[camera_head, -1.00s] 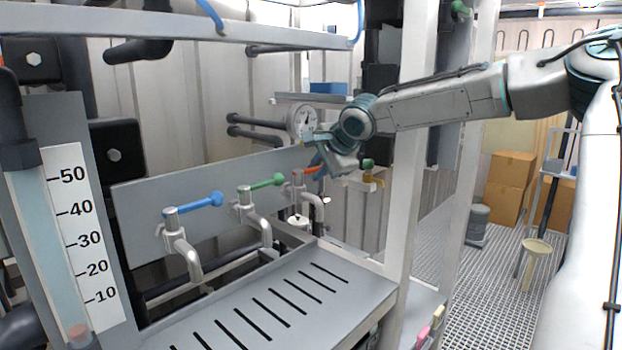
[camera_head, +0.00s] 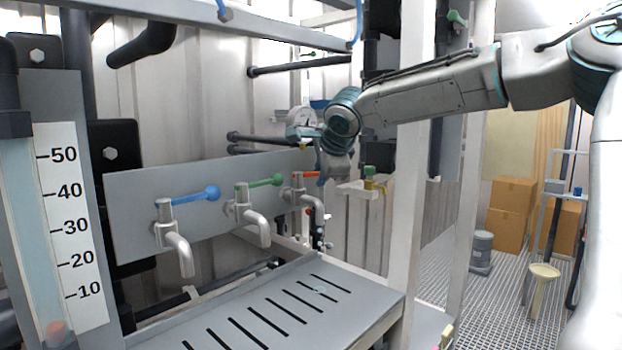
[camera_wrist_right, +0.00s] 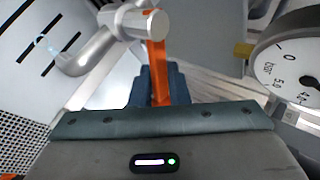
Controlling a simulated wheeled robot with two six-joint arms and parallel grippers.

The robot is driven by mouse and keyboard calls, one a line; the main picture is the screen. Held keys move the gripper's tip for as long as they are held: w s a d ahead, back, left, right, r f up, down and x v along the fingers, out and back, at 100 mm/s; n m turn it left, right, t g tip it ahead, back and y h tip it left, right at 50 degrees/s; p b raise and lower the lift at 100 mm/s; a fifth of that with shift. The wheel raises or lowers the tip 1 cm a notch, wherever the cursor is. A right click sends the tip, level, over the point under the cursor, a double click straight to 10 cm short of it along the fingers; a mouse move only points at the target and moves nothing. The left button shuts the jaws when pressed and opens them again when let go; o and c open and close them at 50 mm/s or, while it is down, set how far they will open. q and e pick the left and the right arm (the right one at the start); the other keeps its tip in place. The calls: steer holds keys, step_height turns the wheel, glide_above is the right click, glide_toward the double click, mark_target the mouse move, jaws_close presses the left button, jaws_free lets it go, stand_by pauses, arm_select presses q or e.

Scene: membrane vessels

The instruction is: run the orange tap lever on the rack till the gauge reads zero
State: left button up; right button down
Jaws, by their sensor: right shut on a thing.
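The orange tap lever (camera_head: 311,174) is on the rightmost tap of the rack's grey panel; it also shows in the wrist view (camera_wrist_right: 159,70). My right gripper (camera_head: 322,175) is shut on this lever, and its blue fingers (camera_wrist_right: 160,84) sit on both sides of it. The tap's metal spout (camera_wrist_right: 90,50) points over the slotted tray. The round white gauge (camera_head: 301,116) is behind my right wrist, partly covered. In the wrist view the gauge (camera_wrist_right: 288,68) is cut by the edge; its 0 and 5.0 marks show, but I cannot make out its needle. My left gripper is out of view.
A blue-lever tap (camera_head: 195,196) and a green-lever tap (camera_head: 262,184) stand left of the orange one. The slotted tray (camera_head: 375,308) below bears a small pale blue mark. A rack post (camera_head: 405,180) stands right of the tray. A scaled tube is at far left.

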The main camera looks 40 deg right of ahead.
steer(key=shift+s+a+f+m+h+b, duration=0.15)
steer(key=shift+f+m+h+b, duration=0.15)
steer(key=shift+m+b, duration=0.1)
arm_select(q)
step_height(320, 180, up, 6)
steer(key=p, duration=0.7)
arm_select(e)
steer(key=m, duration=0.1)
steer(key=m+g+h, duration=0.1)
steer(key=s+m, duration=0.1)
steer(key=shift+a+r+g+h, duration=0.3)
steer(key=shift+a+h, duration=0.05)
steer(key=shift+h, duration=0.05)
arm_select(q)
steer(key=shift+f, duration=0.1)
arm_select(e)
steer(key=c, duration=1.4)
jaws_free()
steer(key=shift+s, duration=0.1)
steer(key=shift+d+r, duration=0.1)
